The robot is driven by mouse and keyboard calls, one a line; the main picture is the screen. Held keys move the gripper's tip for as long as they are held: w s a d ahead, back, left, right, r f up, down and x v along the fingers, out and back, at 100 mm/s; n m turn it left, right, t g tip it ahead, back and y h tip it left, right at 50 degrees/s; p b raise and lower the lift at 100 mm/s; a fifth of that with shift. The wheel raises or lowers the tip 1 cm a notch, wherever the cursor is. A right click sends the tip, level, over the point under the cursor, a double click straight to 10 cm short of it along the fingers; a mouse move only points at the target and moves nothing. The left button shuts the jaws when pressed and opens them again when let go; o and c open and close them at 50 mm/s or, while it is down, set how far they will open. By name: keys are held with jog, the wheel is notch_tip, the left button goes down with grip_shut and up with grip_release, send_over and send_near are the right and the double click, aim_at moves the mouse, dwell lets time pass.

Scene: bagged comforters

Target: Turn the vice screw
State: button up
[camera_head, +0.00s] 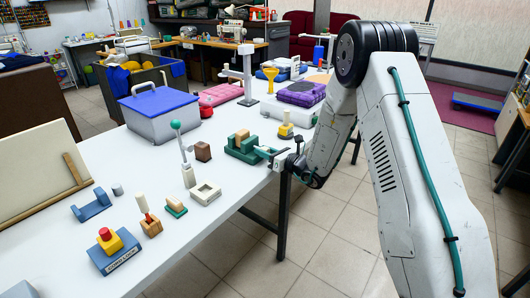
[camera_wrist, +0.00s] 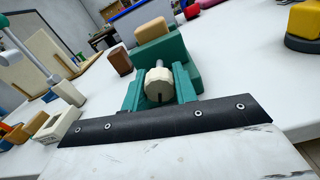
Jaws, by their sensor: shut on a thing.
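The green bench vice (camera_head: 243,149) stands on the white table near its right edge, with a wooden block (camera_head: 242,135) in its jaws. In the wrist view the vice (camera_wrist: 172,50) is straight ahead, with the block (camera_wrist: 152,29) on top. A cream, round screw knob (camera_wrist: 158,86) with a dark slot faces the camera, on a grey shaft. My gripper (camera_head: 268,153) reaches the vice from the right. In the wrist view, the green fingers of my gripper (camera_wrist: 160,80) are on either side of the knob, shut on it. In the head view the fingers hide the knob.
A yellow-topped piece (camera_head: 286,131) stands behind my gripper. The floor right of the table is clear.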

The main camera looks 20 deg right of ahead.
jog(key=n, duration=0.4)
jog(key=o, duration=1)
jog(key=shift+c, duration=0.2)
jog(key=v, duration=0.8)
